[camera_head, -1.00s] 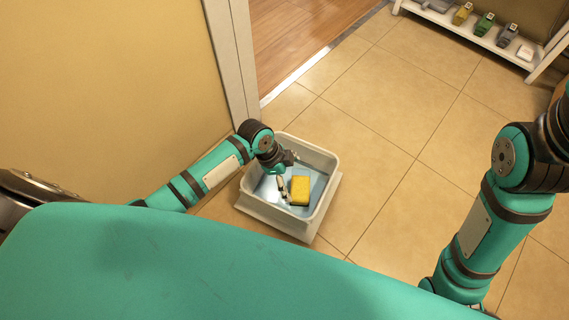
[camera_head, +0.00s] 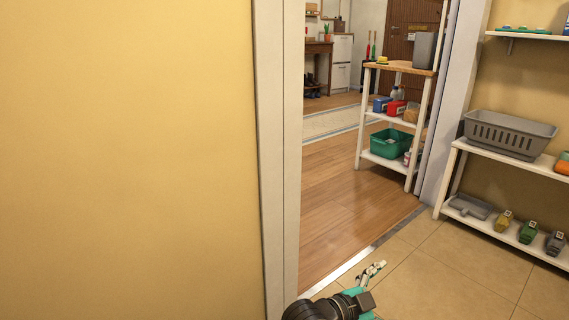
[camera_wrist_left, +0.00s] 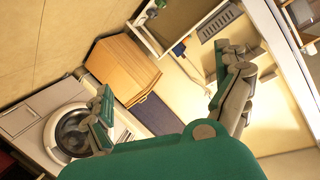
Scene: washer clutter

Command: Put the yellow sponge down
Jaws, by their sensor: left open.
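My left gripper (camera_head: 372,271) shows at the bottom of the head view, raised in front of the tiled floor. In the left wrist view its two fingers (camera_wrist_left: 168,70) are spread wide with nothing between them. The yellow sponge that lay in the white tub earlier is not seen for certain in either current view, and the tub is out of the head view. A small yellow item (camera_head: 382,59) on top of the far rack is too small to identify. My right gripper is not in view.
A doorway with a white frame (camera_head: 277,150) stands left of centre. Beyond it is a rack (camera_head: 398,67) with a green basin (camera_head: 391,144). A white shelf (camera_head: 504,158) with a grey basket (camera_head: 508,134) is at right. The wrist view shows a washer (camera_wrist_left: 68,130) and a wooden box (camera_wrist_left: 122,68).

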